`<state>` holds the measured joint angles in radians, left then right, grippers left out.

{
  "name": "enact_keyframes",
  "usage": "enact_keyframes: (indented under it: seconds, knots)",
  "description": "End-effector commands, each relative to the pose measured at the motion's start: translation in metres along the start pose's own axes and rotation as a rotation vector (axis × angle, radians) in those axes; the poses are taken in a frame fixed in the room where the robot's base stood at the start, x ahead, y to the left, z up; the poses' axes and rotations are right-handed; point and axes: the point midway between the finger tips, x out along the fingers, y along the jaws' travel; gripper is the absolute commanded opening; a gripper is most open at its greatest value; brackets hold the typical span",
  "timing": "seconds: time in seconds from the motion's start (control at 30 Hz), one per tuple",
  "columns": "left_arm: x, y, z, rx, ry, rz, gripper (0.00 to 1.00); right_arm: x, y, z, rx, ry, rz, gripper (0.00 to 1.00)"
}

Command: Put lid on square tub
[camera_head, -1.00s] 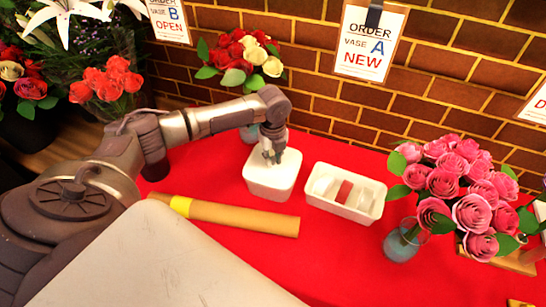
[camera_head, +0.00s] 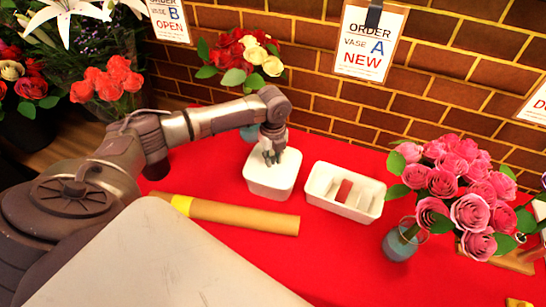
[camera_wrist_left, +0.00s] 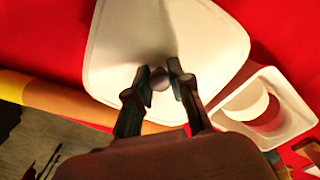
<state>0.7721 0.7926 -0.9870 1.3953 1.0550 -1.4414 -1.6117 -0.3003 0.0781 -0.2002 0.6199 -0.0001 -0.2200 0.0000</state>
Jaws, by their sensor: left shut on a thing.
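The square tub (camera_head: 268,188) is white with rounded corners and stands upright on the red cloth, left of centre in the head view. Its white lid (camera_head: 291,160) shows at the tub's top; I cannot tell whether it is fully seated. In the left wrist view the lid (camera_wrist_left: 125,50) fills the upper middle and hides the tub's opening. My left gripper (camera_head: 271,160) points down over the tub. Its fingertips, also in the left wrist view (camera_wrist_left: 158,78), are shut on the lid's small round knob. My right gripper is in neither view.
A white compartment tray (camera_head: 330,204) stands close to the tub's right. A brown roll (camera_head: 245,217) with a yellow band lies in front. A vase of pink roses (camera_head: 400,243) stands at the right, and red-and-white roses (camera_head: 240,58) behind the tub. Red cloth is free at front right.

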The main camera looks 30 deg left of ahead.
Motion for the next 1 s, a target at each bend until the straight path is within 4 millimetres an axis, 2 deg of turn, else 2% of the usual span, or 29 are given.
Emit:
enact_keyframes:
  seconds: [0.87, 0.9, 1.0]
  knots:
    - [0.0005, -0.0003, -0.0004, 0.0, 0.0, -0.001, 0.0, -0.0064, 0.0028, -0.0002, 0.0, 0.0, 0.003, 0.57]
    - [0.0005, -0.0003, -0.0004, 0.0, 0.0, 0.0, 0.22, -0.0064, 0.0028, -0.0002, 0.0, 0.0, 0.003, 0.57]
    - [0.0005, -0.0003, -0.0004, 0.0, 0.0, 0.0, 0.39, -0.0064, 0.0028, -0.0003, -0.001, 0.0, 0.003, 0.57]
